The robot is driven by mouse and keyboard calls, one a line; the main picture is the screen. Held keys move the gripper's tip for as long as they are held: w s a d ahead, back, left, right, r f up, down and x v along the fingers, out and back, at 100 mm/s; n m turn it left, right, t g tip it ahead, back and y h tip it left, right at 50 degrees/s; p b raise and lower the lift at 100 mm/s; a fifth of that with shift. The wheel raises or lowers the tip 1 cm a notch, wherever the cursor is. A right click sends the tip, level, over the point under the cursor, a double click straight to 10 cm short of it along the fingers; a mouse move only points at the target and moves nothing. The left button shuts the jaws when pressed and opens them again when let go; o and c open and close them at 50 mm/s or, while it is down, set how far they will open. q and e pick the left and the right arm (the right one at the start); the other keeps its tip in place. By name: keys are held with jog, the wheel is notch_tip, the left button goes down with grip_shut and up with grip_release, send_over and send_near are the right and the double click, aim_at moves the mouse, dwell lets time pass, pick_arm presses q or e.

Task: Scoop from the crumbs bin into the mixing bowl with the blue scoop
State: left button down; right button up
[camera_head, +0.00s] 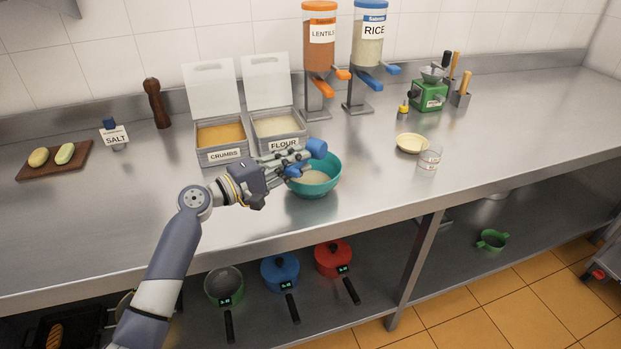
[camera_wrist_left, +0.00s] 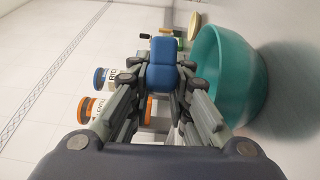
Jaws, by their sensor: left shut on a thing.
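The blue scoop (camera_head: 317,148) is held between the fingertips of my left gripper (camera_head: 300,158), which is shut on it. In the left wrist view, a blue block-like part of the scoop (camera_wrist_left: 162,64) sits between the fingers (camera_wrist_left: 160,75). The teal mixing bowl (camera_head: 331,179) stands on the counter just below the gripper, with pale contents partly visible; it also shows at right in the wrist view (camera_wrist_left: 252,85). The gripper and scoop are over the bowl's back left side and hide part of it. The crumbs bin (camera_head: 224,155), lid up, holds orange-brown crumbs.
The flour bin (camera_head: 284,143) stands right of the crumbs bin. Lentils (camera_head: 320,50) and rice (camera_head: 368,50) dispensers stand behind. A pale dish (camera_head: 411,143) and a glass (camera_head: 429,161) are to the right. The counter front at left is clear.

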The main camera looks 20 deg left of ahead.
pick_arm(q)
jog(key=m, duration=0.1)
jog(key=m+p, duration=0.1)
jog(key=m+g+y, duration=0.1)
jog(key=shift+s+d+r+p, duration=0.1)
jog(key=shift+d+r+p, duration=0.2)
jog(key=shift+d, duration=0.1)
jog(key=shift+d+f+m+y, duration=0.15)
jog(key=shift+m+y, duration=0.15)
jog(key=shift+m, duration=0.2)
jog(key=shift+f, duration=0.1)
notch_tip(320, 180, up, 2)
jog(key=m+p, duration=0.1)
jog(key=p, duration=0.1)
jog(key=m+y+p, duration=0.1)
jog(key=m+p, duration=0.1)
jog(key=p, duration=0.1)
jog(key=m+y+p, duration=0.1)
jog(key=p, duration=0.1)
jog(key=shift+s+r+m+g, duration=0.1)
jog(key=shift+r+m+g, duration=0.2)
jog(key=shift+m, duration=0.1)
jog(key=shift+f+y+p, duration=0.1)
jog(key=shift+y+p, duration=0.2)
jog(key=shift+p, duration=0.1)
jog(key=shift+f+m, duration=0.25)
jog(key=shift+m, duration=0.05)
